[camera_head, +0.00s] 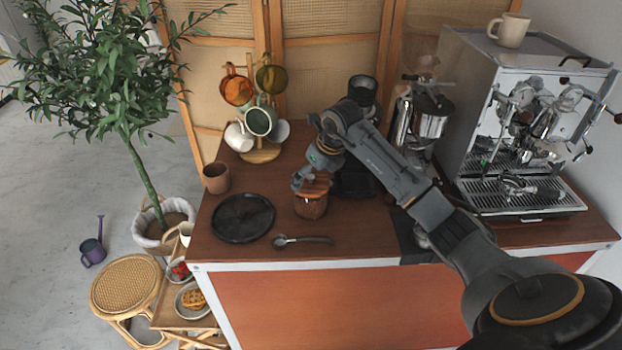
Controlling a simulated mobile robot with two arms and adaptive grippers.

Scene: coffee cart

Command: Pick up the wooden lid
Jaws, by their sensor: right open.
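A round wooden jar (311,208) stands upright on the brown cart top, right of the black round tray. Its wooden lid (319,186) sits at the jar's top, partly hidden by my right gripper. My right gripper (308,182) is at the lid, coming down from above with its jaws open around or beside it. I cannot tell whether the fingers touch the lid. My left gripper is not in view.
The black tray (243,218), a brown cup (216,178) and a spoon (303,240) lie near the jar. A mug tree (261,154) stands behind. The espresso machine (470,95) and grinder (425,120) stand at right. The cart's front edge is close.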

